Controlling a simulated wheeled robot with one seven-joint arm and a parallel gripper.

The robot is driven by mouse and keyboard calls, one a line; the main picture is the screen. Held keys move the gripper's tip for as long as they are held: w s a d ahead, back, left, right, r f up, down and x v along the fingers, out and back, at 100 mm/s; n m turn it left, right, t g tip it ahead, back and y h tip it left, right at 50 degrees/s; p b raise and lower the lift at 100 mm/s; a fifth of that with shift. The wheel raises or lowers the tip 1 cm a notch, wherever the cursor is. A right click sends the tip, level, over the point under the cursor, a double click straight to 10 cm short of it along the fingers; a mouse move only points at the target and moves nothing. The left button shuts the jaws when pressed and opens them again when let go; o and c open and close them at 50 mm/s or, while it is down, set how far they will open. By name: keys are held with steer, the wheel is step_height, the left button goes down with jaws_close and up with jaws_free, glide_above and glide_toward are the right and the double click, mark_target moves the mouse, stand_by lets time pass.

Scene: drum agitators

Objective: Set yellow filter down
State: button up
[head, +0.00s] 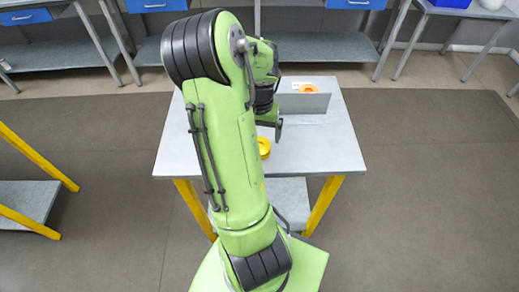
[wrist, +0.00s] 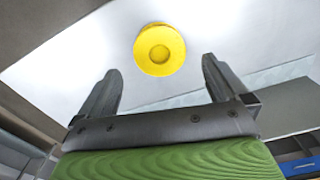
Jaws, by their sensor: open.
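The yellow filter (wrist: 160,50) is a round disc with a ring and a flat centre. It rests on the pale grey top of the table (head: 190,150). In the head view the filter (head: 264,147) is partly hidden behind my arm. My gripper (wrist: 160,85) is open and empty, with its two fingers apart. In the wrist view the filter lies beyond the fingertips, centred between them and not touching them. In the head view my gripper (head: 277,128) is just above and beside the filter, mostly hidden by the arm.
A grey upright panel (head: 303,103) stands on the table's back right, with an orange round part (head: 308,88) behind it. The table's right front area is clear. Workbenches with blue drawers (head: 145,5) stand at the back. A yellow-legged table (head: 30,200) is at the left.

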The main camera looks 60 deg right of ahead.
mark_target(260, 144)
step_height(260, 144, down, 6)
steer(key=shift+r+b, duration=0.25)
steer(key=shift+b, duration=0.15)
steer(key=shift+a+r, duration=0.1)
steer(key=shift+c, duration=0.5)
steer(key=c, duration=1)
steer(key=shift+c, duration=0.2)
